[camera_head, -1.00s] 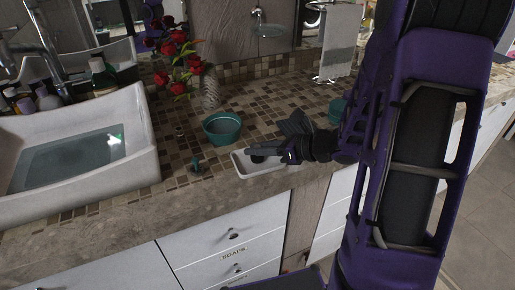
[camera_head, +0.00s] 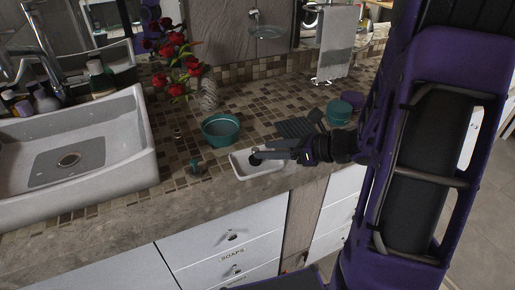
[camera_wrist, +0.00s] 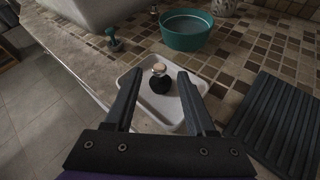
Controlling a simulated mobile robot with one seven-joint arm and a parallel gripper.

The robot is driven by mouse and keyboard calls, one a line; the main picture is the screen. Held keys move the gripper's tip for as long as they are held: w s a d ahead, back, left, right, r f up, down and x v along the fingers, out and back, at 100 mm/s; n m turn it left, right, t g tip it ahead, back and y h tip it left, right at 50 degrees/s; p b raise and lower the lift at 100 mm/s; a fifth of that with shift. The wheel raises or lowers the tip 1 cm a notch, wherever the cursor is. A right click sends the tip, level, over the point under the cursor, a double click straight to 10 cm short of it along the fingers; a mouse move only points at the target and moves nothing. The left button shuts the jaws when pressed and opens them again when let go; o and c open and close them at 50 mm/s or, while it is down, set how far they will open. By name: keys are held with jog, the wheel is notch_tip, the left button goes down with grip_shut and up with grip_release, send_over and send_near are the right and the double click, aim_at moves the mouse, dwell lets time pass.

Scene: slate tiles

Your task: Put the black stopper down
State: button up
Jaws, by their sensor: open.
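The black stopper (camera_wrist: 160,84) is a small round black piece with a tan, cork-like top. It stands upright in the white tray (camera_wrist: 127,61), near its middle in the wrist view. In the wrist view my gripper (camera_wrist: 160,71) is open, with one finger on each side of the stopper and a visible gap to both. The white tray (camera_head: 240,171) sits near the counter's front edge.
A teal bowl (camera_head: 221,130) stands behind the tray, and a small teal item (camera_head: 195,168) stands left of it. A dark ribbed mat (camera_wrist: 281,125) lies to the right. The white sink (camera_head: 140,150) is at the left, with red flowers (camera_head: 178,70) behind.

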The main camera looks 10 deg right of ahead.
jog(key=v, duration=0.7)
jog(key=shift+s+d, duration=0.15)
jog(key=shift+d, duration=0.05)
jog(key=shift+r, duration=0.1)
